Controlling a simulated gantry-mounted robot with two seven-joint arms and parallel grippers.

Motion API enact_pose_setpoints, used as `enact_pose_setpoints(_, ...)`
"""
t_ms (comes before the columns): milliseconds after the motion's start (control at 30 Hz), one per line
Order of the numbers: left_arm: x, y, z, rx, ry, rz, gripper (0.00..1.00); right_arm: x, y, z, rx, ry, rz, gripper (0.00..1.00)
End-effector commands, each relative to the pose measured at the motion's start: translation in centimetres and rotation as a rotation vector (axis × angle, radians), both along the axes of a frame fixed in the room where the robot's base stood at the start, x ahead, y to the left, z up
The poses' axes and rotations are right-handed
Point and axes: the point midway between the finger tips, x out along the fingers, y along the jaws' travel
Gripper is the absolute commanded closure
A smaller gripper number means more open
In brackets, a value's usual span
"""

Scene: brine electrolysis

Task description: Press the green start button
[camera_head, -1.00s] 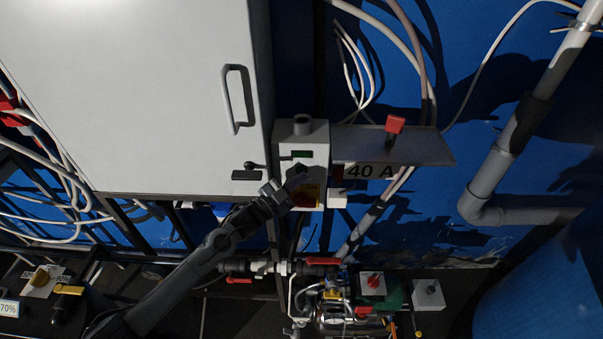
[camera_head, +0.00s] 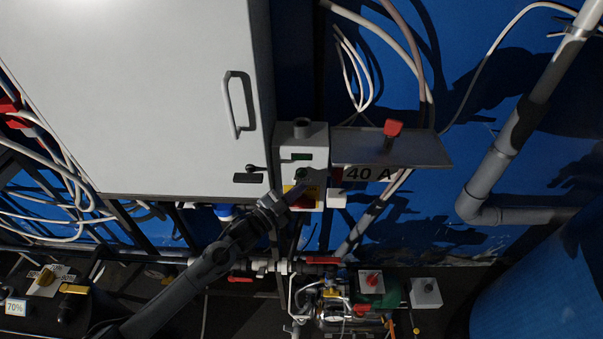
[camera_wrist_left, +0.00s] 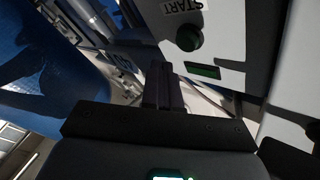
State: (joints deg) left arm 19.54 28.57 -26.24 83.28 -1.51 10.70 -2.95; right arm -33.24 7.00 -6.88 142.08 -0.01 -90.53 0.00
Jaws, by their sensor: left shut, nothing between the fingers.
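The green start button (camera_head: 302,173) is on the front of a light grey control box (camera_head: 316,138). In the left wrist view the round button (camera_wrist_left: 189,37) sits beside the START label (camera_wrist_left: 183,6), with a green rectangular window (camera_wrist_left: 203,71) near it. My left gripper (camera_head: 297,193) is shut and empty, just below and left of the button. It partly covers the yellow-and-red control (camera_head: 306,203) under it. In the wrist view the closed fingers point towards the box beside the button and look apart from it. My right gripper is out of view.
A large grey cabinet (camera_head: 160,90) with a handle stands left of the box. A metal shelf (camera_head: 430,150) with a red-topped part (camera_head: 393,129) juts out to the right, above a "40 A" sign (camera_head: 368,174). Pipes and valves lie below.

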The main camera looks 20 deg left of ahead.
Motion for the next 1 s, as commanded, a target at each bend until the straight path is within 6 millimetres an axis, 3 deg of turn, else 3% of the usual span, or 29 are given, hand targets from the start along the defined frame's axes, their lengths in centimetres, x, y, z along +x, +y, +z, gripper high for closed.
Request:
enact_pose_setpoints(100,-1.2,-0.4,0.4,-0.001,0.001,0.000,1.00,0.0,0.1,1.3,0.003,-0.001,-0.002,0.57)
enact_pose_setpoints(400,-3.1,-1.0,0.1,-0.001,0.000,0.001,1.00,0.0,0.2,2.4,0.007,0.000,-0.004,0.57)
enact_pose_setpoints(1000,-3.3,-1.1,0.0,0.000,0.000,0.001,1.00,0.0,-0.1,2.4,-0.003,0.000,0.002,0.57)
